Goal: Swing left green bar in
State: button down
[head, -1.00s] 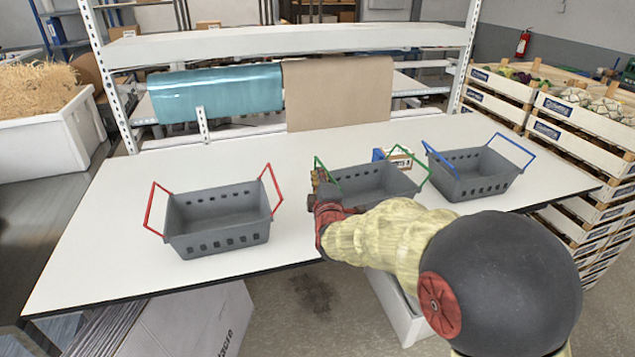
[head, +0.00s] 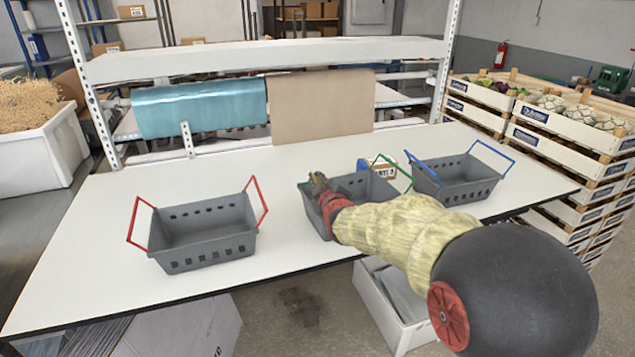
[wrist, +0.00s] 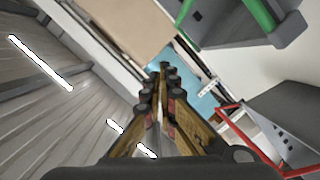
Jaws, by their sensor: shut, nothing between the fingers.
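The middle grey basket (head: 371,188) stands on the table between two other baskets. Its right green bar (head: 393,168) stands up at the right end. The left green bar does not show upright at the left end in the head view; my arm and gripper cover part of that end. My gripper (head: 317,180) is shut and empty, over the left part of this basket. In the wrist view my fingers (wrist: 163,70) are together, with a grey basket (wrist: 235,32) and a green bar (wrist: 257,12) at upper right. I cannot tell which green bar that is.
A grey basket with red bars (head: 203,236) stands to the left and one with blue bars (head: 460,182) to the right. A small blue-and-white box (head: 385,167) sits behind the middle basket. The white table (head: 90,265) is clear at far left.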

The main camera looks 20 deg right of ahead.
jog(key=s+r+p, duration=0.2)
jog(key=s+r, duration=0.3)
jog(key=s, duration=0.4)
jog(key=shift+s+d+r+p, duration=0.2)
jog(key=shift+s+d+p, duration=0.15)
jog(key=shift+s+p, duration=0.05)
